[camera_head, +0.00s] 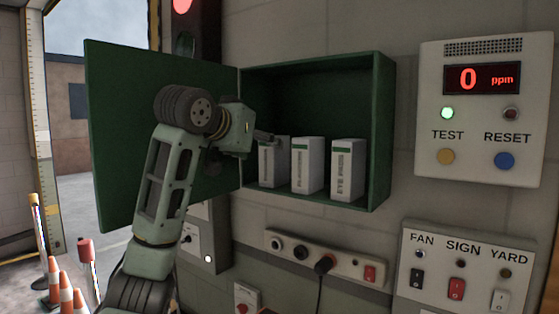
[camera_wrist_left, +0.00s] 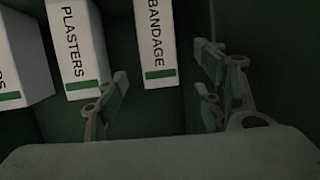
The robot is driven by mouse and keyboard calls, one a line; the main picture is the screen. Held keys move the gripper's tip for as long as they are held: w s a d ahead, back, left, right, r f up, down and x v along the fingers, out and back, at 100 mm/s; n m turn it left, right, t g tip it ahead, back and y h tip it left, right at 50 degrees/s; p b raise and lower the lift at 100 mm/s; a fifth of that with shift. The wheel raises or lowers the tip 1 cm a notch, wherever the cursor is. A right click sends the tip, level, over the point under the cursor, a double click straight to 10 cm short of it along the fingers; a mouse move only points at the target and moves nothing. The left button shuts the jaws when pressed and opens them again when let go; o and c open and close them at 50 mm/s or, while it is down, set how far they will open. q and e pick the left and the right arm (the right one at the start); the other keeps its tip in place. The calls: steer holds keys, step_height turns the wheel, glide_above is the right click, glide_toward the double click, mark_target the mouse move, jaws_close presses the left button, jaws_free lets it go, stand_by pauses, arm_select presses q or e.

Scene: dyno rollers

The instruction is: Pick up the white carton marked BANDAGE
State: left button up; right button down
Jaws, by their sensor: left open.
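The white carton marked BANDAGE (camera_head: 272,164) stands upright at the left end of a row of cartons in the open green cabinet (camera_head: 384,130). It also shows in the left wrist view (camera_wrist_left: 155,42), with a green band at one end. My left gripper (camera_head: 264,137) is at the carton's upper left in the head view and hides part of it. In the left wrist view, its fingers (camera_wrist_left: 163,67) are spread, with the BANDAGE carton seen between them. I cannot tell whether they touch it. My right gripper is not in view.
The PLASTERS carton (camera_head: 307,165) stands close to the right of the BANDAGE carton, then another white carton (camera_head: 347,170). The open green cabinet door (camera_head: 115,130) is behind my left arm. A socket strip (camera_head: 325,258) and a ppm panel (camera_head: 485,110) are on the wall.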

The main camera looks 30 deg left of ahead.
mark_target(267, 146)
arm_select(q)
steer(key=shift+w, duration=0.35)
steer(key=p+x, duration=0.4)
steer(key=x, duration=0.1)
steer(key=shift+d, duration=0.15)
steer(key=shift+s+r, duration=0.1)
steer(key=shift+s, duration=0.05)
steer(key=shift+c, duration=0.3)
steer(key=shift+s, duration=0.1)
steer(key=c, duration=1.3)
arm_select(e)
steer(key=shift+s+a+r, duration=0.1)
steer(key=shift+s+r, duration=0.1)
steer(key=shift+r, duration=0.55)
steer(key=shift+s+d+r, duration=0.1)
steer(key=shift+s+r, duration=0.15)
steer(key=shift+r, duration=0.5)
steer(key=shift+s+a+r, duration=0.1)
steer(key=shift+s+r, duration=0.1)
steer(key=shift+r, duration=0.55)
